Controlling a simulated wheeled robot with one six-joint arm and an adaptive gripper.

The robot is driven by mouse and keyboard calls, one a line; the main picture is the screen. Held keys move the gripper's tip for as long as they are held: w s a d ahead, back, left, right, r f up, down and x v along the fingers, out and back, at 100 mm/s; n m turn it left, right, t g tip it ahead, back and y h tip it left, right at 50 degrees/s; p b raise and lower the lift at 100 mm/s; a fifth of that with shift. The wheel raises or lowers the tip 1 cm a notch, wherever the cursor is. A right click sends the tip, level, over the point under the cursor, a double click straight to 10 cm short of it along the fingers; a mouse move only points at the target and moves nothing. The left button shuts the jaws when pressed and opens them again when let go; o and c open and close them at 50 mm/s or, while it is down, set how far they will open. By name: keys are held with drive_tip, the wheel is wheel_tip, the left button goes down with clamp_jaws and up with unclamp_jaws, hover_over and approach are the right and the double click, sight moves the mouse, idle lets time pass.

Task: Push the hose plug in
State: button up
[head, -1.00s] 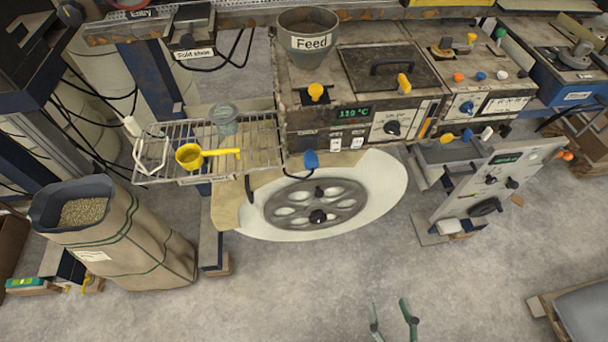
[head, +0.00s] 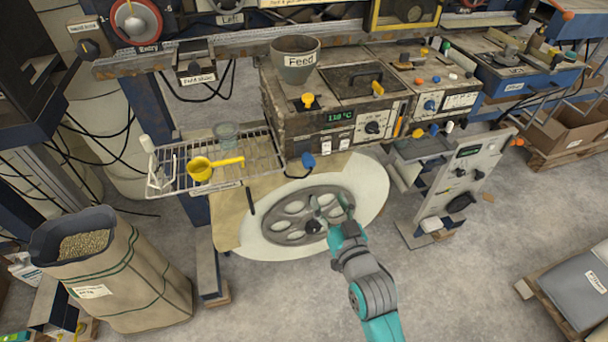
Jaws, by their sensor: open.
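My gripper (head: 331,206) is open and empty. In the head view it is over the right part of the grey spoked reel (head: 290,205). No part here is clearly a hose plug. A blue knob-like piece (head: 308,160) sticks out low on the front of the machine with the Feed hopper, above the reel and up-left of my gripper. I cannot tell whether it is the plug or how deep it sits.
The Feed hopper (head: 296,62) stands on the machine. A wire rack (head: 225,160) at left holds a yellow scoop (head: 202,168) and a cup (head: 227,134). A sack of pellets (head: 110,275) stands at lower left. A grey panel (head: 462,180) is at right. Floor in front is open.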

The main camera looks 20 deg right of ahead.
sight(311, 166)
drive_tip(key=w, duration=0.4)
drive_tip(key=w+r, duration=0.1)
drive_tip(key=w, duration=0.3)
drive_tip(key=w+a, duration=0.1)
drive_tip(key=w, duration=0.3)
drive_tip(key=shift+w+r, duration=0.1)
drive_tip(key=shift+r, duration=0.15)
